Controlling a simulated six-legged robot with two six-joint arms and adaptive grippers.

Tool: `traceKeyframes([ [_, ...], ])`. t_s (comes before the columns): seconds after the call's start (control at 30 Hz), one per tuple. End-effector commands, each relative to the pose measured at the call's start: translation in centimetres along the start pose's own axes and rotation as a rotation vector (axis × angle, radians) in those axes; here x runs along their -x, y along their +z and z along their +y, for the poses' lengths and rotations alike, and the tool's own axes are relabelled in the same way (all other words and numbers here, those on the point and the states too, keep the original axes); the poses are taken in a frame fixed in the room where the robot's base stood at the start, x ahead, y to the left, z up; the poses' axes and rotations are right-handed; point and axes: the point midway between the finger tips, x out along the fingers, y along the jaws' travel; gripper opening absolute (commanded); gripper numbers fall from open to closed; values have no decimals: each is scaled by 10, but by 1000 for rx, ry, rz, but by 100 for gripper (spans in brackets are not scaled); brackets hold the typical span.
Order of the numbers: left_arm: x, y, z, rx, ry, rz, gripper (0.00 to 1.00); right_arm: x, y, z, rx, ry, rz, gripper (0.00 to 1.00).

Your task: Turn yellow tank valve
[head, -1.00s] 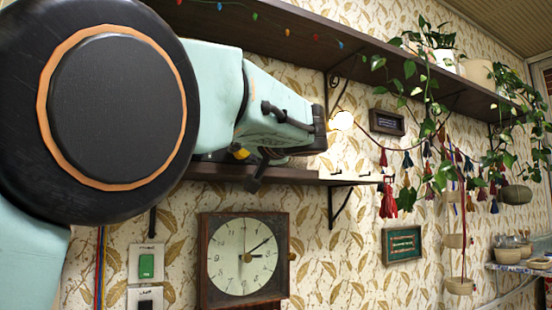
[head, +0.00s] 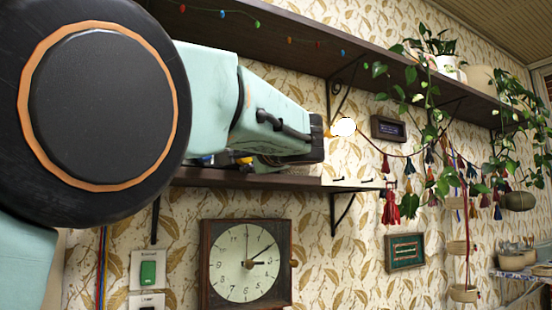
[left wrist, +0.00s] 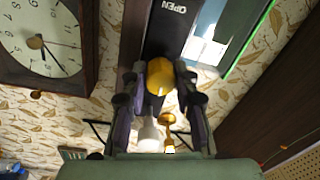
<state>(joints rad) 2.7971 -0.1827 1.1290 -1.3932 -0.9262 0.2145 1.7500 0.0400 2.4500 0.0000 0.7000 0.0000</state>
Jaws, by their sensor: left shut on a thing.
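The yellow valve knob (left wrist: 161,72) sits at the centre of the left wrist view, beside a dark panel (left wrist: 174,35) lettered "OPEN". My left gripper (left wrist: 158,80) has its dark fingers on both sides of the knob and is shut on it. In the head view, a small yellow patch (head: 246,160) shows just above the lower shelf, under my left forearm. The left fingers are mostly hidden there by the forearm, and how far the valve is turned cannot be told. My right gripper is not in view.
A dark lower shelf (head: 215,179) runs under my left arm, with an upper shelf (head: 290,50) above. A square clock (head: 246,264) hangs below. A glowing bulb (head: 343,127) is just right of the forearm. Hanging plants (head: 432,110) and red tassels (head: 391,208) are further right.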

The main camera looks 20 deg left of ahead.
Motion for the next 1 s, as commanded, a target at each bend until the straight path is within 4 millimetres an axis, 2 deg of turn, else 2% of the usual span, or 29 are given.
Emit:
traceKeyframes([
  [0.03,2,-2,-5,-23,-7,9,0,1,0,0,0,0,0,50],
  [0.33,2,-2,-4,-126,-7,13,0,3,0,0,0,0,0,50],
  [0.87,1,-2,-3,-149,-6,13,0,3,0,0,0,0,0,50],
  [0.9,1,-2,-3,-149,-6,13,31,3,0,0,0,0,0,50],
  [1.0,1,-1,-2,-149,-5,12,39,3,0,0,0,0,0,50],
])
